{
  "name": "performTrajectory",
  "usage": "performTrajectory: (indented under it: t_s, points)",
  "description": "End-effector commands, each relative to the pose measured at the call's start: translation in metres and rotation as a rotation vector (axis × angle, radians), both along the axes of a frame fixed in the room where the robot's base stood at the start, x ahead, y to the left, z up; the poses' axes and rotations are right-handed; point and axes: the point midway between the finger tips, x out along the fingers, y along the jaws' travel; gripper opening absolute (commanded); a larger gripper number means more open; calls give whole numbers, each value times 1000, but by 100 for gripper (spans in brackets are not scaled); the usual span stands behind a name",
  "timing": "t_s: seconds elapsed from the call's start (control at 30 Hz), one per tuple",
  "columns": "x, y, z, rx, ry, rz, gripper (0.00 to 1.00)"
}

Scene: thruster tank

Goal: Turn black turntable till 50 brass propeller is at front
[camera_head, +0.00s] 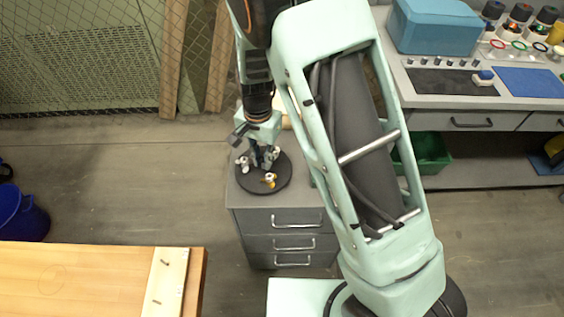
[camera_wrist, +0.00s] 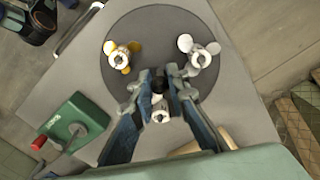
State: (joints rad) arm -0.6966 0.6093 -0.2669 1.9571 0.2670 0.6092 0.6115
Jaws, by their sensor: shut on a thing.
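The black turntable (camera_head: 250,188) lies on a grey drawer cabinet; its disc also fills the upper middle of the wrist view (camera_wrist: 150,28). A brass propeller (camera_head: 269,180) stands near its front edge in the head view and at upper left in the wrist view (camera_wrist: 122,55). A silver propeller (camera_wrist: 199,54) stands at upper right in the wrist view. Another silver propeller (camera_wrist: 160,113) is partly hidden between my fingers. My gripper (camera_wrist: 158,76) points down over the disc, shut on a short dark post (camera_wrist: 158,84). No number is readable.
A green box with a red knob (camera_wrist: 75,124) stands beside the disc on the cabinet (camera_head: 285,218). A wooden table (camera_head: 80,280) is at lower left. A workbench with a blue case (camera_head: 435,25) is at upper right. Open floor lies left of the cabinet.

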Motion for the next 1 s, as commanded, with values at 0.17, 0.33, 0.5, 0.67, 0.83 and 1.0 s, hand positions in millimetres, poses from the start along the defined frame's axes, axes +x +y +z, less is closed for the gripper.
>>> performTrajectory:
  t_s: [0.17, 0.33, 0.5, 0.67, 0.83, 1.0]
  points:
    - [1, 1, 1, 1, -3, -3, 0]
    - [1, 0, 1, 1, -3, -16, 0]
    - [1, 0, 2, 0, -2, -95, 0]
    - [1, 0, 2, 1, -3, -176, 0]
    - [1, 0, 2, 1, -3, -256, 0]
    - [1, 0, 1, 1, -3, -300, 0]
